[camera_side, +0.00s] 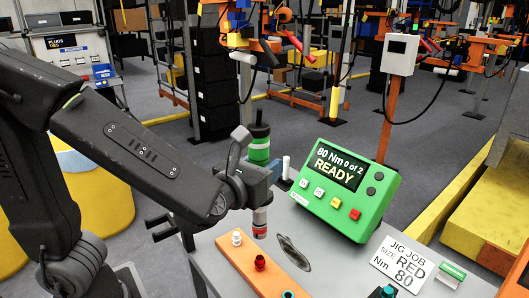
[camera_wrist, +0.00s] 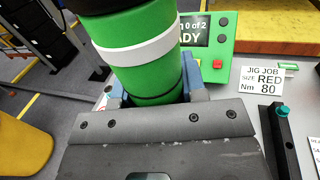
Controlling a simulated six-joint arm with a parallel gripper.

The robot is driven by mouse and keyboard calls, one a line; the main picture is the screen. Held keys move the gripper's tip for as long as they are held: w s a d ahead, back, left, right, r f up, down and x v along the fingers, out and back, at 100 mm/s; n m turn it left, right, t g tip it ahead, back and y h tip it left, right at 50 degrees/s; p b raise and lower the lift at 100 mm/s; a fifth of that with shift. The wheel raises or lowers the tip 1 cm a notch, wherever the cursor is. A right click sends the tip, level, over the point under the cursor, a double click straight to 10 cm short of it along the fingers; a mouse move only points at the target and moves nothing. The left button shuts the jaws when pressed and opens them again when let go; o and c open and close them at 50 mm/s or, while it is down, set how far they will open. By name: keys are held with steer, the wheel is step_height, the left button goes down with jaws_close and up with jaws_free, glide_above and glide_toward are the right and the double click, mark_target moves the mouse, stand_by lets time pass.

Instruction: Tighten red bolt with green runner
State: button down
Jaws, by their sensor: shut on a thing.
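My gripper (camera_side: 262,178) is shut around the body of the green runner (camera_side: 258,150), which it holds upright over the bench. The runner has a green and white upper body, a black top and a red-banded socket end pointing down. In the wrist view, the runner (camera_wrist: 142,75) fills the space between the blue-grey fingers (camera_wrist: 155,98). The red bolt (camera_side: 260,263) stands in the orange jig bar (camera_side: 228,250), below the socket, with a visible gap between them in the side view. The red bolt is hidden in the wrist view.
A white bolt (camera_side: 237,238) and a teal bolt (camera_side: 289,295) share the bar. A dark oval (camera_side: 293,253) lies beside it. A green controller (camera_side: 346,190) reads "80 Nm 0 of 2 READY". A card (camera_side: 402,264) reads "JIG JOB SIZE RED Nm 80". Another teal-topped piece (camera_side: 387,291) stands front right.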

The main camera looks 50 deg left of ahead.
steer(key=shift+f, duration=0.1)
stand_by(0.3)
steer(key=shift+f, duration=4.55)
stand_by(1.1)
steer(key=shift+s+a+f, duration=0.1)
steer(key=shift+f, duration=0.45)
stand_by(1.4)
